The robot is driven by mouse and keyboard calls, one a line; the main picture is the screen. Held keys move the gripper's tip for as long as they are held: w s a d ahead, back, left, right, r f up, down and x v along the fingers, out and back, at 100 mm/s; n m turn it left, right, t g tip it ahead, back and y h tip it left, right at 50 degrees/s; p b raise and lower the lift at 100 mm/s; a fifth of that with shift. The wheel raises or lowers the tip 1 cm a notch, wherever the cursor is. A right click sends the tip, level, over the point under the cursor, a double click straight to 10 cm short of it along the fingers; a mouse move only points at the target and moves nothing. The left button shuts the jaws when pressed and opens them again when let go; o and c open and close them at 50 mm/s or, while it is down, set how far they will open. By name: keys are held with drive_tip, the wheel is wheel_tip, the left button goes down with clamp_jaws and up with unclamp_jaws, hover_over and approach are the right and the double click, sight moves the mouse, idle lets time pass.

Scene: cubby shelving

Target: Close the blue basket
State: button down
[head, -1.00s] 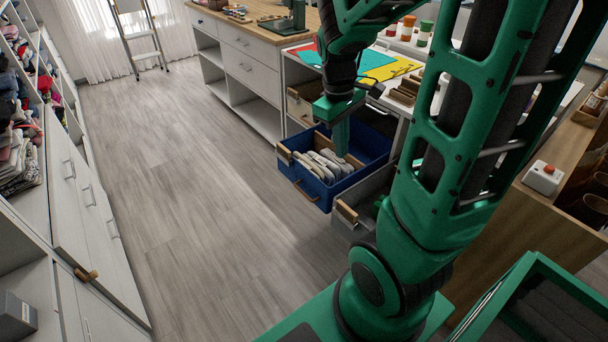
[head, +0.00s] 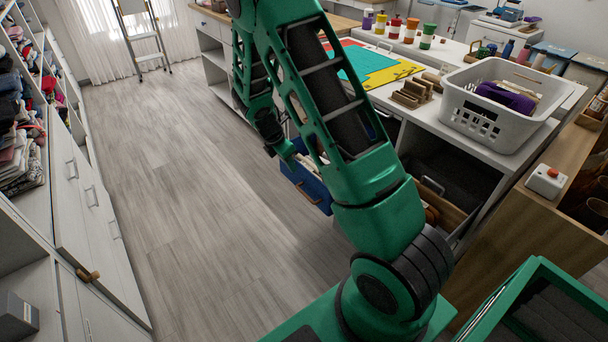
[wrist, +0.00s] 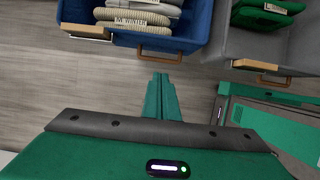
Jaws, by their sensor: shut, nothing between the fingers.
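The blue basket (head: 312,188) is pulled out from the shelving under the worktable in the head view, partly hidden behind my arm. In the wrist view the blue basket (wrist: 201,22) is at the top, holding folded beige and grey cloths with a label. Its brown front handle (wrist: 160,56) faces my gripper. My gripper (wrist: 160,76) is shut and empty, with its fingertips just in front of the handle, over the floor. I cannot tell whether they touch it. In the head view the fingers are mostly hidden by my arm.
A grey basket (wrist: 232,48) with green cloths stands out to the right of the blue one. The worktable above carries a white laundry basket (head: 503,122) and paint jars. The grey wood floor (head: 190,200) on the left is clear, up to a white cabinet (head: 85,215).

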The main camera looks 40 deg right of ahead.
approach(308, 175)
drive_tip(key=s+a+f, duration=0.3)
drive_tip(key=f, duration=0.2)
drive_tip(key=d, duration=0.3)
drive_tip(key=shift+w+d+f, duration=0.1)
drive_tip(key=shift+f, duration=0.25)
drive_tip(key=shift+d, duration=0.55)
